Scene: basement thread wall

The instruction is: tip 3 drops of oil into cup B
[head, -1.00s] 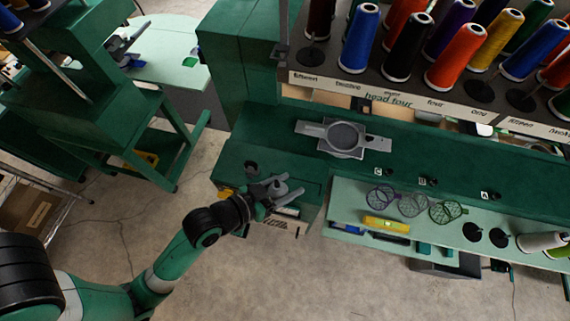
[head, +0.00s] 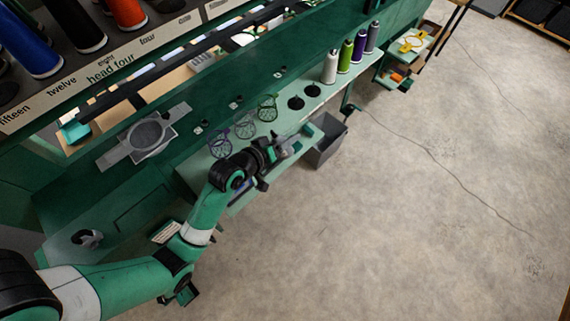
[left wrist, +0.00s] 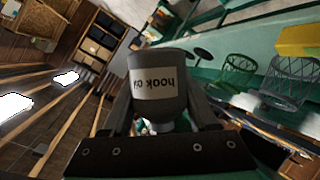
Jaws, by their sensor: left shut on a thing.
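My left gripper (head: 284,150) is shut on a grey bottle (left wrist: 158,62), whose white label reads "hook oil" upside down in the left wrist view. The gripper is by the front edge of the pale green shelf (head: 322,86), apart from the cups and to the right of and below them in the head view. Small dark cups sit on the green ledge by letter tags: cup B (head: 239,98) is in the middle, cup C (head: 204,123) to its left and cup A (head: 284,68) to its right. The bottle's tip is hidden. My right gripper is out of view.
Several wire hoop baskets (head: 245,127) stand on the shelf between gripper and cups. Thread cones (head: 331,66) stand farther right. A grey bin (head: 328,140) is below the shelf. A grey hoop frame (head: 147,137) lies left. Floor at right is open.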

